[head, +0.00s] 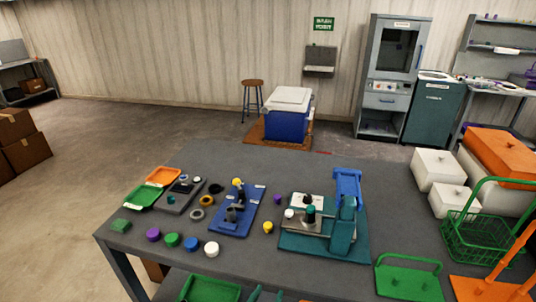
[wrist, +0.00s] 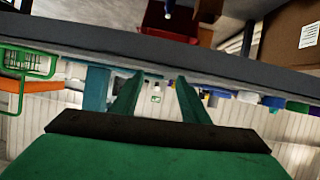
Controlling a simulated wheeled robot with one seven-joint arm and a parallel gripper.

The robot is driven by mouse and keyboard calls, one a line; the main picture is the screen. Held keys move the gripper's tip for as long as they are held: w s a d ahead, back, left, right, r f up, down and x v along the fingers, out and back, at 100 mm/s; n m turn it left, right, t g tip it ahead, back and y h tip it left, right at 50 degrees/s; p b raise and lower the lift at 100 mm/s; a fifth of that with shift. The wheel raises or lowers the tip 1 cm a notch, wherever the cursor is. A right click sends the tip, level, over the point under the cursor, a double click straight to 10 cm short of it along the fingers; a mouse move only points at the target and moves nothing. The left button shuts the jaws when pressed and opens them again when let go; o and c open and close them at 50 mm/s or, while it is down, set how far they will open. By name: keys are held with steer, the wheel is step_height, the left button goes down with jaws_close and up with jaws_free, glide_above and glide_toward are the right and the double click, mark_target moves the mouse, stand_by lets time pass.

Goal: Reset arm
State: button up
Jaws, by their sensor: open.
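My gripper (wrist: 158,82) shows in the wrist view as two teal fingers spread apart with nothing between them. That view looks upside down, with the dark table edge across its top and the wall below. In the head view, two small teal tips at the bottom edge appear to be my gripper (head: 266,295), at the near side of the table (head: 245,272). The rest of my arm is out of the head view. The gripper looks clear of every object; its exact gap to the table edge I cannot tell.
On the table stand a blue fixture (head: 235,212), a teal press-like fixture (head: 345,235), several coloured caps, white boxes (head: 437,168) and a green wire basket (head: 470,240). A green tray (head: 208,289) lies low at the near edge. Floor at the left is open.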

steer(key=s+a+f+n+t+y, duration=0.1)
steer(key=s+f+n+y, duration=0.15)
steer(key=s, duration=0.95)
steer(key=s+a+f+n+y, duration=0.15)
steer(key=s+f, duration=0.25)
steer(key=s, duration=0.7)
steer(key=s+d+r, duration=0.1)
steer(key=s+r, duration=0.1)
steer(key=s, duration=0.3)
steer(key=s+d+r+m+t, duration=0.1)
steer(key=s+r, duration=0.1)
steer(key=s, duration=0.2)
steer(key=shift+s+d+r+t, duration=0.3)
steer(key=shift+s+d+r, duration=0.05)
steer(key=shift+s, duration=0.05)
